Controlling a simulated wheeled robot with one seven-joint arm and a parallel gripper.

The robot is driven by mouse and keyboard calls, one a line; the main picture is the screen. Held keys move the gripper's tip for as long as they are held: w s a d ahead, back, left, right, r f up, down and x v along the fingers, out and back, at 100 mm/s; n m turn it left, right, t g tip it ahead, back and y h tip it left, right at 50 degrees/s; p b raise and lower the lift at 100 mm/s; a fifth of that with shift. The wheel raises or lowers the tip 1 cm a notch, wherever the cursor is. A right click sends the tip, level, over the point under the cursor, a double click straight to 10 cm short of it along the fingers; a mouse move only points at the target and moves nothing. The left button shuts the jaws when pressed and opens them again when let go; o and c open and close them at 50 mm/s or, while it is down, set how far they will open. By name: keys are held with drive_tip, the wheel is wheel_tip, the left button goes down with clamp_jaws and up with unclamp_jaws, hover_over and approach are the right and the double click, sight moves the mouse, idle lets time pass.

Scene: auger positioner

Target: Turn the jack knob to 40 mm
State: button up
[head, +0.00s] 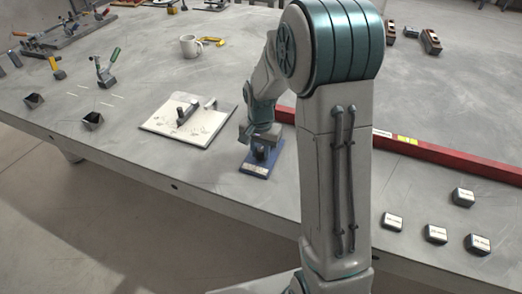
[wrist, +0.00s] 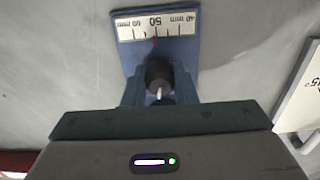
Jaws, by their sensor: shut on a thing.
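The jack has a blue base (head: 257,170) and stands on the table in front of my arm. In the wrist view its blue base (wrist: 186,61) carries a white scale plate (wrist: 184,18). A thin red pointer (wrist: 154,42) lies close to the 50 mark; the 40 mm label is at the scale's right end. The dark round knob (wrist: 158,73) has a pale pin or line on it. My gripper (wrist: 158,90) is shut on the knob, with a finger on each side. In the head view my gripper (head: 261,138) is above the base and partly hides the knob.
A white board (head: 160,128) with a dark fixture lies left of the jack. A long red bar (head: 450,160) runs behind it to the right. Several small labelled blocks (head: 436,234) stand at the right front. A mug (head: 190,46) is farther back.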

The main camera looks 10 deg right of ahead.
drive_tip(key=n, duration=0.9)
drive_tip(key=shift+n, duration=0.4)
drive_tip(key=n+p, duration=0.1)
drive_tip(key=n, duration=0.3)
drive_tip(key=shift+r+n, duration=0.1)
drive_tip(key=shift+n, duration=0.2)
drive_tip(key=n+p, duration=0.2)
drive_tip(key=n, duration=0.2)
drive_tip(key=shift+n, duration=0.3)
drive_tip(key=n+p, duration=0.2)
drive_tip(key=n, duration=0.2)
drive_tip(key=shift+p, duration=0.35)
drive_tip(key=n+p, duration=0.3)
drive_tip(key=n, duration=0.2)
drive_tip(key=shift+r, duration=0.1)
drive_tip(key=n+p, duration=0.4)
drive_tip(key=n, duration=0.1)
drive_tip(key=shift+f+n+p, duration=0.2)
drive_tip(key=shift+n+p, duration=0.95)
drive_tip(key=shift+n, duration=0.65)
